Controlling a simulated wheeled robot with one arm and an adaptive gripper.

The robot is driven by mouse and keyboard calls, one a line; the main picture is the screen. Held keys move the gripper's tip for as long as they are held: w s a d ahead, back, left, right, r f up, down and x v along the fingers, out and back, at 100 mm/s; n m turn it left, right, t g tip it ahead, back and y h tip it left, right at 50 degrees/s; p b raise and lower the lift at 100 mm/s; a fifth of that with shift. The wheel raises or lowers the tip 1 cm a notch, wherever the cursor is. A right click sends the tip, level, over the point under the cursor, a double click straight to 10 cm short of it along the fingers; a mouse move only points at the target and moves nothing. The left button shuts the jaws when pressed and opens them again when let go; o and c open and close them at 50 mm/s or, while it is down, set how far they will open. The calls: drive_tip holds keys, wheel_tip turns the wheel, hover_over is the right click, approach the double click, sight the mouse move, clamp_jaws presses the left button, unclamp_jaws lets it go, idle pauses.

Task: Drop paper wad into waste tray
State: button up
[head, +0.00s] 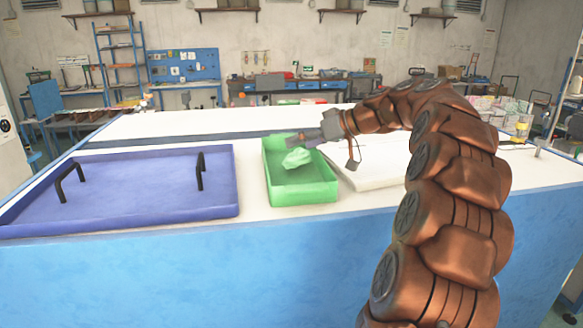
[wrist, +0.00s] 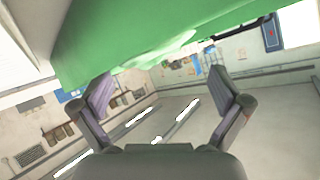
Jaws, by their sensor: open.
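The green waste tray (head: 307,192) sits on the white worktop, near its front edge. The crumpled pale-green paper wad (head: 297,158) shows within the tray's outline, just below my fingertips; I cannot tell whether it touches the tray floor. My gripper (head: 300,140) is over the right side of the tray, close to the wad. In the wrist view my gripper (wrist: 160,85) has its fingers spread wide with nothing between them. The green tray (wrist: 150,35) fills the top of that view.
A blue-purple tray (head: 130,190) with two black handles lies left of the green tray. A white sheet-like item (head: 375,165) lies to the right, partly behind my arm. The white worktop (head: 210,122) is largely clear at the back.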

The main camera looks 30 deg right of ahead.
drive_tip(key=shift+s, duration=0.1)
drive_tip(key=v, duration=1.1)
drive_tip(key=shift+s+d+r, duration=0.25)
